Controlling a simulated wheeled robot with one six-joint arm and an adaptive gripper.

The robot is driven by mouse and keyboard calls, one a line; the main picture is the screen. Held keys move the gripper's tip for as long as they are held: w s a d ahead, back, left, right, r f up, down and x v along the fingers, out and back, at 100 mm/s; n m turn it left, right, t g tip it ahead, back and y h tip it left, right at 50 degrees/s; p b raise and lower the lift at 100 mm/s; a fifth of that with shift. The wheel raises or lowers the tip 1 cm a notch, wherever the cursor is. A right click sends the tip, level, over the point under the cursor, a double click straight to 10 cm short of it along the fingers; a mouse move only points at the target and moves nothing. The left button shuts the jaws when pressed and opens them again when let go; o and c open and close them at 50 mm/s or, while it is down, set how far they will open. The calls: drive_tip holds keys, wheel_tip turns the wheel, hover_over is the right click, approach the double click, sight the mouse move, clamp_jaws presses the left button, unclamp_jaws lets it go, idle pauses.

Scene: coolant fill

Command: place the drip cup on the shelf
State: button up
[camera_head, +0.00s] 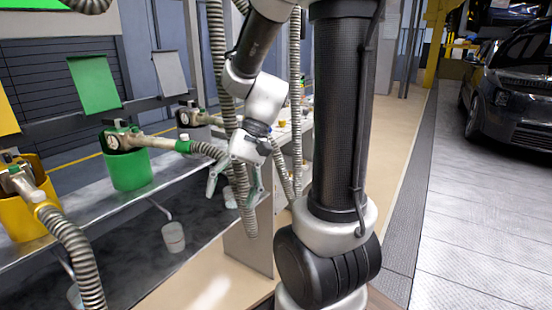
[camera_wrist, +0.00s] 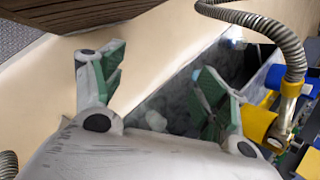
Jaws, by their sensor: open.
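Small pale cups show in the head view. One pale cup (camera_head: 173,237) hangs over or stands on the dark lower surface (camera_head: 125,245), with a thin bent rod above it. Another pale cup (camera_head: 231,197) is partly hidden by my gripper (camera_head: 232,188). I cannot tell which is the drip cup. My gripper is open and points down. In the wrist view my gripper (camera_wrist: 160,85) has its fingers apart with nothing held; a pale rounded thing (camera_wrist: 154,120) lies beyond the gap. A grey ledge (camera_head: 75,222) runs above the dark surface.
A green holder (camera_head: 130,170) and a yellow holder (camera_head: 30,215) stand on the ledge with nozzles. A ribbed hose (camera_head: 78,255) hangs at left, and more hoses hang around my arm. A dark car (camera_head: 510,95) stands at right. The grey floor (camera_head: 480,220) there is clear.

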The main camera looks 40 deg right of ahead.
drive_tip(key=s+d+r+n+t+h, duration=0.5)
drive_tip(key=s+d+r+h, duration=0.1)
drive_tip(key=d+r, duration=0.1)
drive_tip(key=shift+d+r+t, duration=0.3)
drive_tip(key=shift+d+r, duration=0.1)
drive_tip(key=shift+r, duration=0.35)
idle(0.5)
